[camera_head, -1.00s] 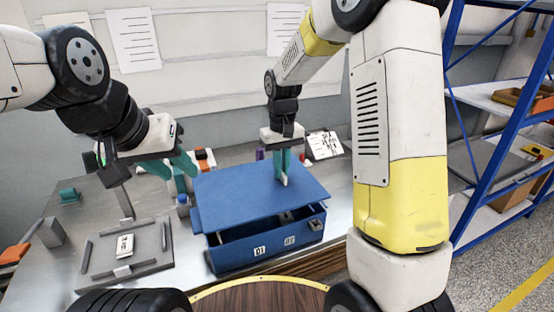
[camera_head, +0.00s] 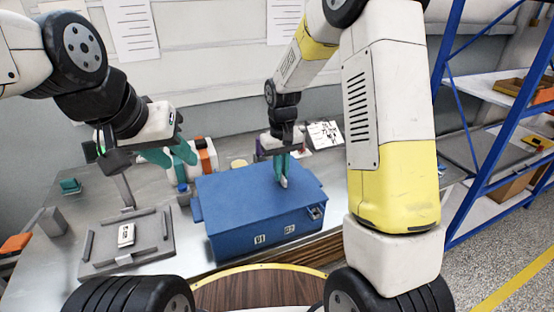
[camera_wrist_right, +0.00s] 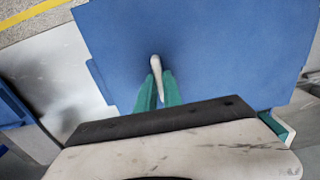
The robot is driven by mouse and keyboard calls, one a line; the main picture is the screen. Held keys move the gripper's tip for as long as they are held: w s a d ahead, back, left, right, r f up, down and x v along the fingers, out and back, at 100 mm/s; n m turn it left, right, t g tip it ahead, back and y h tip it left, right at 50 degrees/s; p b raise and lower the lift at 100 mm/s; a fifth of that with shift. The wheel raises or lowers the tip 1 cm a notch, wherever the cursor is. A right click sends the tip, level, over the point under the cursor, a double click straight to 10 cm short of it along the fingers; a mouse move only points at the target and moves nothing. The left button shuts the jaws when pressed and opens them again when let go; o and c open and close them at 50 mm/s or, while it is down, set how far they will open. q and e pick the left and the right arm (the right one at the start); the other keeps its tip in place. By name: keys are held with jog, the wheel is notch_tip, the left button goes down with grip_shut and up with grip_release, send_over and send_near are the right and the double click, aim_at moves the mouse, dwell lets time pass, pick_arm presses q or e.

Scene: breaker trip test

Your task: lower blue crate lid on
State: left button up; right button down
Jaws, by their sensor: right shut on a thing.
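The blue crate (camera_head: 262,244) stands on the metal bench with number labels on its front. Its blue lid (camera_head: 245,195) lies over the top, and in the head view no dark gap shows along the front. My right gripper (camera_head: 282,182) is shut on the pale lid handle (camera_wrist_right: 157,72) near the lid's middle; the green fingers also show in the right wrist view (camera_wrist_right: 158,90). My left gripper (camera_head: 178,160) is held above the bench behind and left of the crate, with its green fingers apart and nothing seen between them.
A grey tray (camera_head: 152,252) with a small white-labelled item (camera_head: 126,235) lies left of the crate. A blue shelf rack (camera_head: 490,150) stands at right.

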jog(key=c, duration=1.4)
grip_release()
jog(key=shift+r, duration=0.1)
notch_tip(320, 180, up, 7)
jog(key=shift+r, duration=0.3)
